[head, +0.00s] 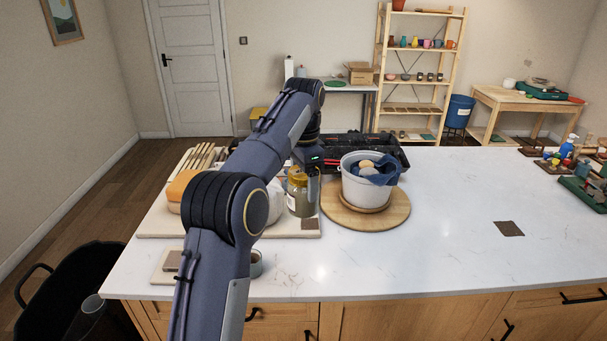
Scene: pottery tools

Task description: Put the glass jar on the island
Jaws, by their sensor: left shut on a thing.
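The glass jar (299,201), with a yellowish top and dull greenish contents, is upright at the right end of the pale board on the island (450,210). My left arm reaches over the island from the front, and my left gripper (312,180) points down at the jar, shut on it near its upper right side. The arm hides part of the board, and the fingers are hard to make out. I cannot tell whether the jar's base touches the board. My right gripper is out of view.
A white bucket (360,190) with a blue cloth stands on a round wooden board (397,212) just right of the jar. A black tool tray (390,150) lies behind. Tools and bottles crowd the far right. The white top between is mostly clear, with a small brown square (508,229).

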